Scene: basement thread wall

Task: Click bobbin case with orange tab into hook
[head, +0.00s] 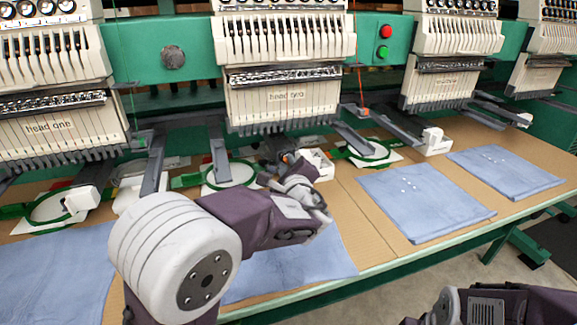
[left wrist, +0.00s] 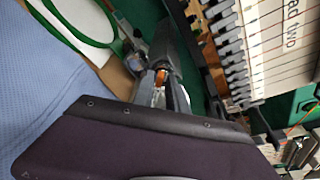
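My left gripper (head: 284,162) reaches under the middle sewing head, beside the green hoop. In the left wrist view its fingers (left wrist: 162,84) are close together around a small piece with an orange tab, the bobbin case (left wrist: 160,77). The orange also shows at the fingertips in the head view. Most of the bobbin case is hidden by the fingers. The hook is not clearly visible; the dark arm under the head (left wrist: 168,45) lies just beyond the fingertips. Only part of my right arm shows at the lower right, without its fingers.
Sewing heads (head: 285,95) hang low over the work area. Green hoops (head: 229,174) and dark machine arms (head: 218,155) stand close around my left gripper. Folded blue cloths (head: 425,200) lie on the brown tabletop (head: 352,212). A white block (head: 433,142) stands farther right.

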